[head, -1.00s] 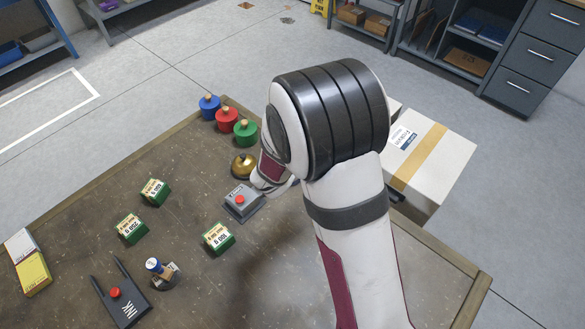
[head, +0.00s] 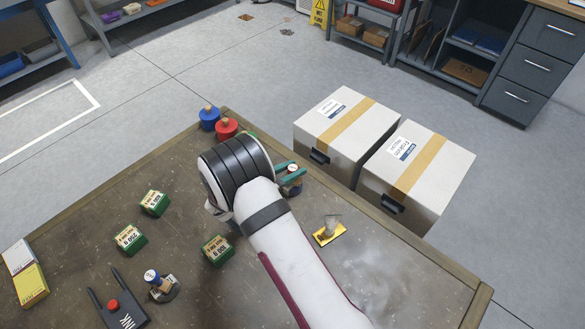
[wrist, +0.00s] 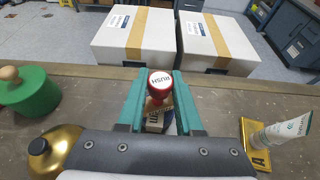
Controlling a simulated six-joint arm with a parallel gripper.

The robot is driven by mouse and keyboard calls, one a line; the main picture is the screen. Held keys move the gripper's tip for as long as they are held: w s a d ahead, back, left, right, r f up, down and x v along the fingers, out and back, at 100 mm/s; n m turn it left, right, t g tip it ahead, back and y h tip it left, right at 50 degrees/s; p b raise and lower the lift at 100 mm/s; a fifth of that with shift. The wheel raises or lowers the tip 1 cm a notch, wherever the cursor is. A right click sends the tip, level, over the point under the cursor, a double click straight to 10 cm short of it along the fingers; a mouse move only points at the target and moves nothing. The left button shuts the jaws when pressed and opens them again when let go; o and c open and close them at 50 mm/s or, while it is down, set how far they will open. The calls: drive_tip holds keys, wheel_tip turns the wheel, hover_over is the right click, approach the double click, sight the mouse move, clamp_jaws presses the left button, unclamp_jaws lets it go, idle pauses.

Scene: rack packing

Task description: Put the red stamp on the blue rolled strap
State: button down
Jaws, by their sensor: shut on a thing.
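In the head view the gripper (head: 288,170) is near the table's far right edge. A dark blue curved piece (wrist: 172,128) shows just under and beside the stamp's base, probably the blue rolled strap. Dark blue also shows below the fingers in the head view (head: 293,190). I cannot tell whether the stamp touches it.
A tube on a yellow base (wrist: 282,133) stands right of the gripper. A gold bell (wrist: 60,148) and green weight (wrist: 30,92) are left. Two cartons (head: 345,125) stand beyond the table.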

drive_tip(key=c, duration=0.6)
unclamp_jaws()
drive_tip(key=v, duration=1.2)
drive_tip(key=s+d+r+m+g, duration=0.4)
drive_tip(key=s+d+m, duration=0.2)
drive_tip(key=d+m, duration=0.2)
drive_tip(key=s+d+r+m+g, duration=0.5)
drive_tip(key=s+d+m, duration=0.1)
drive_tip(key=d+m, duration=0.1)
drive_tip(key=s+a+r+m+y, duration=0.1)
drive_tip(key=s+m+y, duration=0.2)
drive_tip(key=s+m, duration=0.2)
drive_tip(key=s+a+m+y, duration=0.1)
drive_tip(key=s+m+y, duration=0.3)
drive_tip(key=s+m, duration=0.2)
drive_tip(key=s+a+r+m+y, duration=0.1)
drive_tip(key=s+m+y, duration=0.3)
drive_tip(key=s+m, duration=0.1)
drive_tip(key=shift+s+a+r+m+g, duration=0.15)
drive_tip(key=shift+s+r+m+g, duration=0.15)
drive_tip(key=shift+m, duration=0.5)
